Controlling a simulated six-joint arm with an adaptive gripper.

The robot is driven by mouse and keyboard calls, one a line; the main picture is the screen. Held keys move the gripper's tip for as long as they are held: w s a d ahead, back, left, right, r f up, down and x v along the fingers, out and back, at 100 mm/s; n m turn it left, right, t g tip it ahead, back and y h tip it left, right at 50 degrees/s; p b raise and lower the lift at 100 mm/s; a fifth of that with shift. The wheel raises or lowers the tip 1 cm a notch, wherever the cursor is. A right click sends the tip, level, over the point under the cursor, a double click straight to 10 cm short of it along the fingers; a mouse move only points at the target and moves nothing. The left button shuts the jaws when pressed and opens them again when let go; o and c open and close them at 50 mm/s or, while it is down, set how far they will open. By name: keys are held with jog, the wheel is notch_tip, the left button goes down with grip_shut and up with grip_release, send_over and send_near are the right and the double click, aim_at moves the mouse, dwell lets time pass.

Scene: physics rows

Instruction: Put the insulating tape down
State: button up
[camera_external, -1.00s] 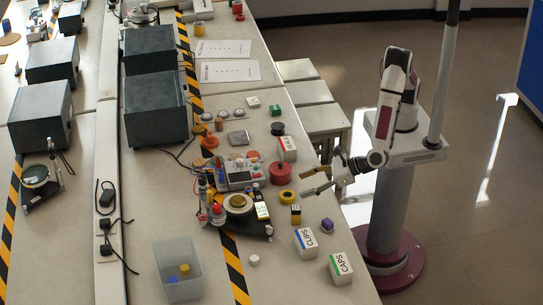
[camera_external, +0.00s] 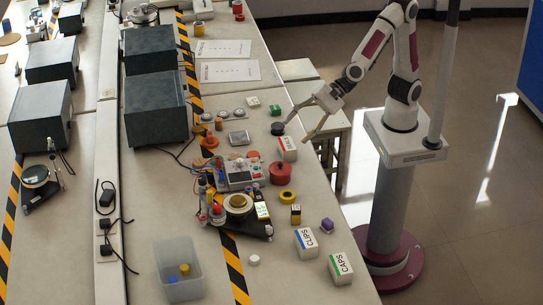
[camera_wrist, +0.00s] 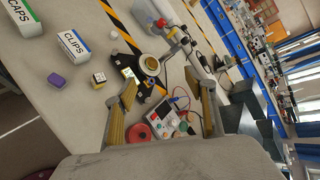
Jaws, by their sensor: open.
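A yellow ring, which looks like the insulating tape (camera_external: 287,196), lies flat on the bench near its right edge, between a red round spool (camera_external: 280,173) and a small yellow-and-black box (camera_external: 295,214). My gripper (camera_external: 298,130) is open and empty. It is above the bench's right edge, farther back than the tape and clear of it. In the wrist view the two fingers of my gripper (camera_wrist: 161,77) are spread wide with nothing between them. The tape cannot be made out there; the left finger covers that area.
A white box with a red label (camera_external: 288,149) and a black round piece (camera_external: 278,129) are close below my gripper. The CLIPS box (camera_external: 306,243), CAPS box (camera_external: 340,268) and purple block (camera_external: 327,225) stand toward the front. A clear bin (camera_external: 178,270) is at the front left.

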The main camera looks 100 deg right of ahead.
jog(key=s+d+r+n+g, duration=0.2)
jog(key=s+d+r+n, duration=0.2)
jog(key=s+d+n, duration=0.8)
jog(key=s+d+f+n+g+h, duration=0.1)
jog(key=s+d+n, duration=0.3)
jog(key=s+d, duration=0.4)
jog(key=s+d+f+n+g+h, duration=0.2)
jog(key=s+d+f+n+h, duration=0.1)
jog(key=s+d, duration=0.5)
jog(key=shift+s+d+f+n, duration=0.15)
jog(key=shift+s+f+n, duration=0.6)
jog(key=shift+s+n, duration=0.2)
dwell(4.2)
